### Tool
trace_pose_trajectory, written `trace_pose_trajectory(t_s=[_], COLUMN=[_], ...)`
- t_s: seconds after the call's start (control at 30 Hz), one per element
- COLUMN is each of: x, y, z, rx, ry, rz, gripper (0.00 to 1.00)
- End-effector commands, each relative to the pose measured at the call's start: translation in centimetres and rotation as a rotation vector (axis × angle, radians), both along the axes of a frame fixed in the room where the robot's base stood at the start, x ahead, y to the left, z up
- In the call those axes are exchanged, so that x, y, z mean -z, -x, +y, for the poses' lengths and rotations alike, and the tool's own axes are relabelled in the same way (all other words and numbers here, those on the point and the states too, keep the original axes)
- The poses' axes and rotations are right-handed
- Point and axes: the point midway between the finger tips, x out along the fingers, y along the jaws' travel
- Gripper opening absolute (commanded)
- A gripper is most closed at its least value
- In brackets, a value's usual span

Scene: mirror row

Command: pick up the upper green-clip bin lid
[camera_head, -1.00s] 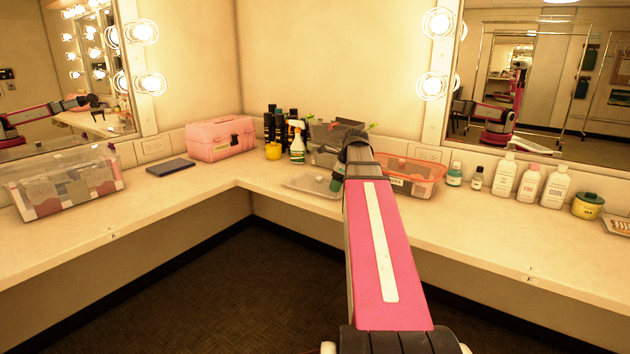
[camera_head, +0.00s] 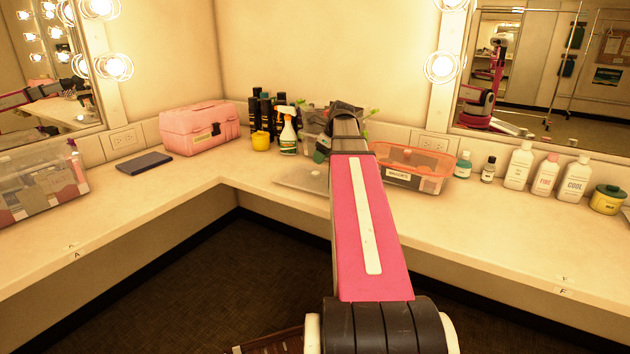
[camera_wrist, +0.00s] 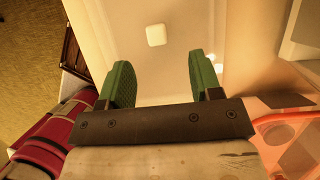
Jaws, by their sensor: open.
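A clear bin (camera_head: 313,121) with bright green clips (camera_head: 374,114) stands at the back corner of the counter, partly hidden behind my arm. A flat, pale translucent panel (camera_head: 298,180) lies on the counter in front of it; I cannot tell for sure whether it is the green-clip lid. In the wrist view, a pale flat surface with a small white rounded square (camera_wrist: 155,35) lies beyond my fingertips. My gripper (camera_wrist: 162,82) is open, with green finger pads and nothing between them. In the head view my gripper (camera_head: 322,152) is mostly hidden by my arm, near the panel.
A clear orange-rimmed bin (camera_head: 408,178) stands right of my arm and also shows in the wrist view (camera_wrist: 290,135). A spray bottle (camera_head: 288,133), yellow cup (camera_head: 261,141) and pink case (camera_head: 198,128) are left. Several bottles (camera_head: 518,165) line the right counter.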

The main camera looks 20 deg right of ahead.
Motion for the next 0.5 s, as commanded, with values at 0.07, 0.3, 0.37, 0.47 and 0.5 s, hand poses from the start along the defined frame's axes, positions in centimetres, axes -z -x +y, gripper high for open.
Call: trace_pose_trajectory(t_s=[0.07, 0.3, 0.37, 0.47, 0.5], x=[1.1, 2.3, 2.8, 3.9, 4.5], y=[-0.3, -0.6, -0.6, -0.8, -0.9], z=[0.3, 0.7, 0.8, 1.2, 1.4], rx=[-0.001, 0.000, 0.000, -0.001, 0.000], ry=[0.000, 0.001, 0.000, -0.001, 0.000], rz=[0.003, 0.001, 0.001, 0.002, 0.001], gripper=[0.58, 0.58, 0.58, 0.58, 0.58])
